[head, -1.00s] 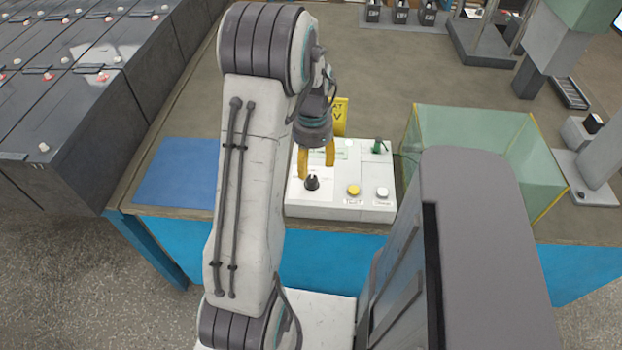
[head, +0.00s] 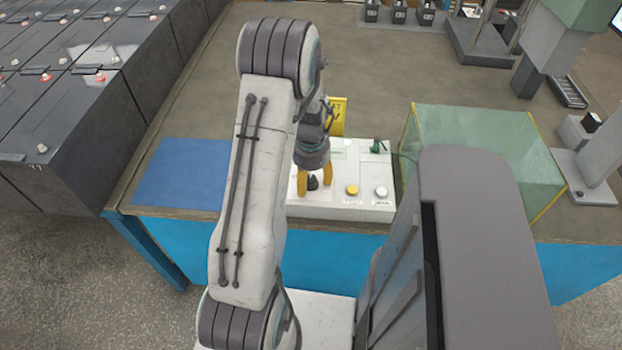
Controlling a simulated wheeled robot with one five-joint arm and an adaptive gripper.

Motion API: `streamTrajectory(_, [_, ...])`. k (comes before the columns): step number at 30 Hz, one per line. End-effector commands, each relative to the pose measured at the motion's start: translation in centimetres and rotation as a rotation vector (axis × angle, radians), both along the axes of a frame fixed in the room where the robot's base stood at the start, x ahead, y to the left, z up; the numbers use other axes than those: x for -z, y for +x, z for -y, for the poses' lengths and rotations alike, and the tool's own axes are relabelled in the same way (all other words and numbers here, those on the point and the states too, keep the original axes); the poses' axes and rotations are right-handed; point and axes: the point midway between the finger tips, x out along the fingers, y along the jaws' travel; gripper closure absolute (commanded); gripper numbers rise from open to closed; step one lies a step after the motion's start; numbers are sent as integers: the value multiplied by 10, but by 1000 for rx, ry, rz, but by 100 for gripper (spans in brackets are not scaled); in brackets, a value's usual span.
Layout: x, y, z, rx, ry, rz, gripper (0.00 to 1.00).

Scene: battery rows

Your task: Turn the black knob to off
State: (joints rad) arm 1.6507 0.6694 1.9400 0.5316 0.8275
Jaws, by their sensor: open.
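The black knob (head: 312,183) sits at the front left of the white control panel (head: 372,203) on the table. My gripper (head: 314,184) has two yellow fingers pointing down and is open. The fingers stand on the left and right of the knob and hide part of it. I cannot tell whether they touch it. My arm hides the panel's left end. The direction the knob points is too small to read.
A yellow button (head: 352,190), a white button (head: 381,192) and a green switch (head: 378,147) are on the panel. A yellow sign (head: 338,117) stands behind it. A clear greenish box (head: 480,120) is at right, a blue mat (head: 180,172) at left.

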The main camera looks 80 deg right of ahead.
Motion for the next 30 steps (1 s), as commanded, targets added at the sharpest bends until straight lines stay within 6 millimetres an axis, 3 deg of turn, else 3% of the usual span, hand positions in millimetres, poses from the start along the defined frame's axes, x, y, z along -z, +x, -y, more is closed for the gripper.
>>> streamTrajectory(3, [0, 0, 0, 0, 0, 0, 41])
streamTrajectory(23, [0, 0, 0, 0, 0, 0, 100])
streamTrajectory(30, [1, 0, 0, -21, -1, 1, 100])
